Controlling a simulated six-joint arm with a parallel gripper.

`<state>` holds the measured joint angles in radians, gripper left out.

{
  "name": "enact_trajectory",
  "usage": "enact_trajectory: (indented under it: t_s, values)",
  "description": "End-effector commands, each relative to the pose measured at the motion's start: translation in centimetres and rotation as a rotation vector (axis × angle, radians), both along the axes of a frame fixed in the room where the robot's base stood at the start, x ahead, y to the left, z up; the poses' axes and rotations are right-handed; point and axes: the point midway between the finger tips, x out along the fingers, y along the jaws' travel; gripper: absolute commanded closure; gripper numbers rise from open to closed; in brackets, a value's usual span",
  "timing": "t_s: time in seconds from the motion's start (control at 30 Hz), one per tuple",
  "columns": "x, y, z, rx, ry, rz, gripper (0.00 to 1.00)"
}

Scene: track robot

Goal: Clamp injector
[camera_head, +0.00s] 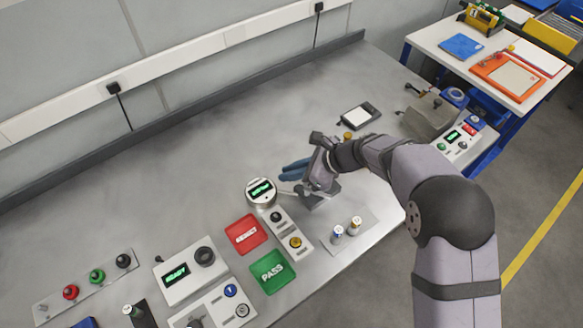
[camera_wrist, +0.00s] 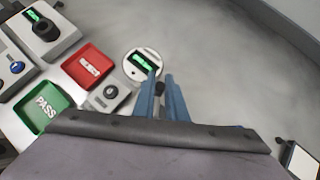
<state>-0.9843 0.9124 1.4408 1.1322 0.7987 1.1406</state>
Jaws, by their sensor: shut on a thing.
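My gripper (camera_head: 293,171) reaches left over the bench, its blue fingers beside the round gauge. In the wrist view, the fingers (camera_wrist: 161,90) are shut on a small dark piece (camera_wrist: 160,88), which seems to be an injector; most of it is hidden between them. Two small pale cylinders, one with blue (camera_head: 338,233) and one with amber (camera_head: 355,224), stand on a grey mat in front of my wrist. A grey block fixture (camera_head: 428,116) with a dark lever stands at the right, apart from my gripper; whether it is a clamp is unclear.
The round gauge (camera_head: 261,191) has a lit green display. A red tray (camera_head: 245,234), a green PASS tray (camera_head: 272,271) and a READY box (camera_head: 184,276) stand at the front left. A small scale-like pad (camera_head: 359,116) lies behind my wrist. The back of the bench is clear.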

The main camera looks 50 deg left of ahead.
Motion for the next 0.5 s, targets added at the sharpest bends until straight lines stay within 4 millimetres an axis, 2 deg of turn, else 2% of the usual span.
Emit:
enact_trajectory:
  t_s: [0.5]
  values:
    - [-1.5, -1.7, -0.3, 0.000, -0.002, 0.480, 1.00]
